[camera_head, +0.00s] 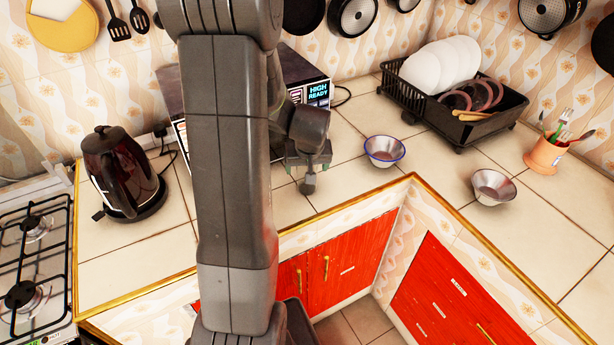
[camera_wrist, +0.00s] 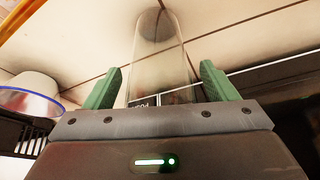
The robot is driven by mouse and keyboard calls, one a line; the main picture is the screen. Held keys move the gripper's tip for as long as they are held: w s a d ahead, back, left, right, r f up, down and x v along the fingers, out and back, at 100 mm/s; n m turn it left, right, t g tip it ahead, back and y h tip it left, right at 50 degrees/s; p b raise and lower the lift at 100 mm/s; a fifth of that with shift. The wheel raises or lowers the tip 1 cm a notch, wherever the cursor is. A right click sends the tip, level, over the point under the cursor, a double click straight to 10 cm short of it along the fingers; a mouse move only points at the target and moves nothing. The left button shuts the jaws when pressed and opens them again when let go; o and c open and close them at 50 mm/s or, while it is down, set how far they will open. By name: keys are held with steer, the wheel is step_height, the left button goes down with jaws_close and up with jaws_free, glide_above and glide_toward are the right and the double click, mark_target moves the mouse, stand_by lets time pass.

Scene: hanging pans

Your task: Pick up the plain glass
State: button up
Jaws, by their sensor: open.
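The plain glass (camera_wrist: 160,45) is clear and stands out in the wrist view, directly ahead of my gripper (camera_wrist: 161,78). My gripper is open, with one green finger on each side of the glass's near end. A gap shows between each finger and the glass, so neither finger seems to touch it. In the head view my gripper (camera_head: 308,160) is low over the counter, in front of the microwave.
A blue-rimmed bowl (camera_head: 384,150) stands right of my gripper, with a plain metal bowl (camera_head: 493,187) further right. A microwave (camera_head: 312,92) is close behind. A dish rack (camera_head: 462,125), utensil pot (camera_head: 545,155) and kettle (camera_head: 120,170) also stand on the counter (camera_head: 345,185).

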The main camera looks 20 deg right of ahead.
steer(key=c, duration=1.2)
